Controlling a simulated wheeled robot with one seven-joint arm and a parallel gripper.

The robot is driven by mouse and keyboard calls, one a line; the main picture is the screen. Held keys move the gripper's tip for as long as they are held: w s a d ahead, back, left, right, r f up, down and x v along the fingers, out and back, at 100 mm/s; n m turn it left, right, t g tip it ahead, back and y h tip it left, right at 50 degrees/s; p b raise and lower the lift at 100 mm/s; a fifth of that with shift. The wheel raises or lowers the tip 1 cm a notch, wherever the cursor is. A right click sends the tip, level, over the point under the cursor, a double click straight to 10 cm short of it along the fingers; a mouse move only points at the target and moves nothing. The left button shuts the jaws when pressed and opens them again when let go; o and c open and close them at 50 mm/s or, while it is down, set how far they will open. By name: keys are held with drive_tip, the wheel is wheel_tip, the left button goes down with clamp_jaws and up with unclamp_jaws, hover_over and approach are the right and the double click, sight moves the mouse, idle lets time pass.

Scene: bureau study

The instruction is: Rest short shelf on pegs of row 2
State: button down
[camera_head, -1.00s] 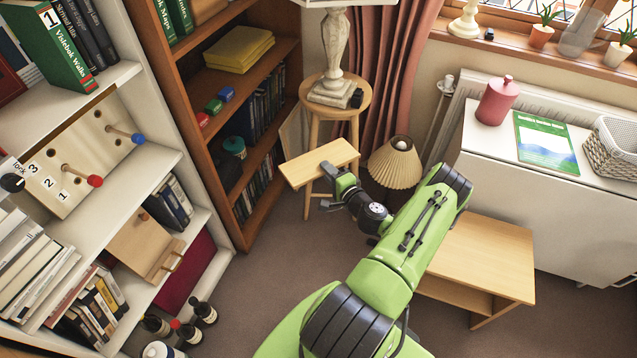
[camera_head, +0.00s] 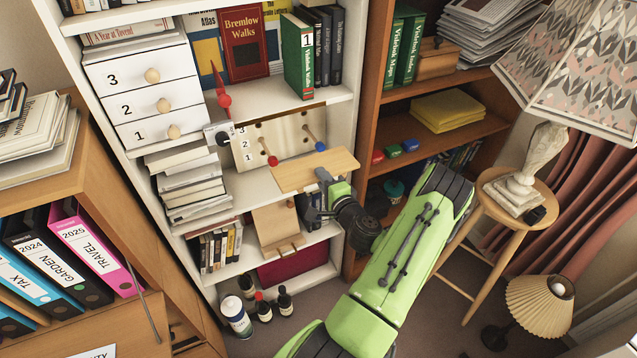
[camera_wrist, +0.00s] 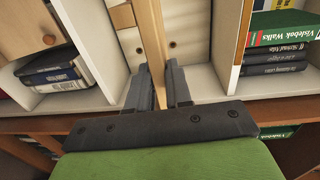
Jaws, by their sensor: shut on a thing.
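The short shelf (camera_head: 318,166) is a flat pale wood board. My gripper (camera_head: 319,188) is shut on its near edge and holds it in front of the bookcase. In the wrist view the shelf (camera_wrist: 151,40) shows edge-on between the fingers (camera_wrist: 157,88). The peg panel (camera_head: 285,130), pale wood with holes and rows marked 1, 2 and 3, stands in the bookcase behind and above the shelf. A red-ended peg (camera_head: 272,160) and a blue-ended peg (camera_head: 320,146) stick out of it. The shelf looks apart from the pegs. Their row is hard to tell.
The white bookcase (camera_head: 345,95) has books above the panel and a stack of books (camera_head: 190,180) to its left. A brown bookcase (camera_head: 372,60) stands close on the right. Below are a wooden box (camera_head: 275,228) and several bottles (camera_head: 284,301) on the floor.

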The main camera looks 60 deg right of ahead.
drive_tip(key=shift+w+d+r+p, duration=0.2)
drive_tip(key=shift+w+d+p, duration=0.05)
drive_tip(key=shift+w+p, duration=0.25)
drive_tip(key=b+x, duration=0.1)
drive_tip(key=x, duration=1.7)
drive_tip(key=shift+w+d, duration=0.2)
drive_tip(key=shift+w, duration=0.15)
drive_tip(key=shift+f+b, duration=1.5)
drive_tip(key=shift+b, duration=0.1)
idle(0.6)
drive_tip(key=c, duration=1.2)
unclamp_jaws()
drive_tip(key=shift+c, duration=0.2)
